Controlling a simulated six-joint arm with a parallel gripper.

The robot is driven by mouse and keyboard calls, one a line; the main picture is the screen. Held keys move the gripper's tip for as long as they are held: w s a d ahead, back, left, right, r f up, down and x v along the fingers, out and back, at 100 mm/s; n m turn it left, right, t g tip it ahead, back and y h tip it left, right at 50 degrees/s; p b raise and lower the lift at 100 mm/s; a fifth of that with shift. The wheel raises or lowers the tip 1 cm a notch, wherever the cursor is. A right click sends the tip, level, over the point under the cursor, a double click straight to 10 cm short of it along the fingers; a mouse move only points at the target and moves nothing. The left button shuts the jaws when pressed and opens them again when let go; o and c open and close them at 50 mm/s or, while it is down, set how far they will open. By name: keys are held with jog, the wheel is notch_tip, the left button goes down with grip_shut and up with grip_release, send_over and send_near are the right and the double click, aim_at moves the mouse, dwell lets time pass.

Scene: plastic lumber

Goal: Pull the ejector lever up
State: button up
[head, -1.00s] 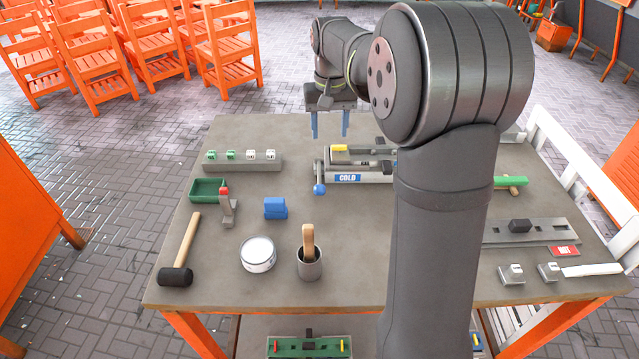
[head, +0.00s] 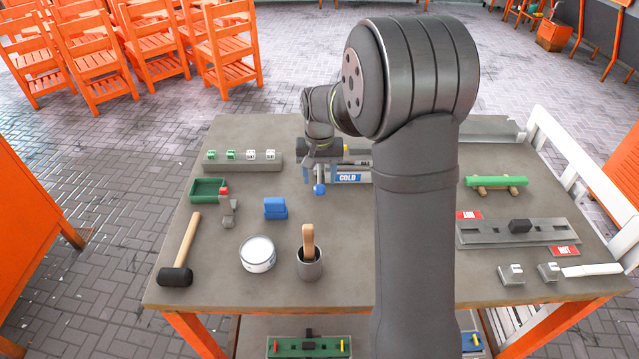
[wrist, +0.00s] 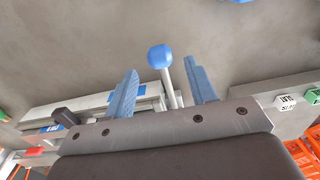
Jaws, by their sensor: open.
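A lever with a blue ball knob (head: 319,189) and a pale rod stands at the left end of a grey machine with a blue COLD label (head: 348,178). I take it for the ejector lever. My gripper (head: 315,177) is low over that end of the machine, just behind the knob. In the wrist view, my gripper (wrist: 163,68) is open with its two blue fingers apart. The knob (wrist: 160,56) and rod show between the fingers in the picture; I see no contact. My arm hides the machine's right part in the head view.
A grey block with green and white switches (head: 243,161) lies left of the machine. A green tray (head: 208,181), a red-tipped grey piece (head: 228,210) and a blue block (head: 275,208) lie nearer. Bare tabletop lies between the blue block and the machine.

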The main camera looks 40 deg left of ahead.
aim_at(319, 186)
jog(key=shift+f, duration=1.7)
grip_shut()
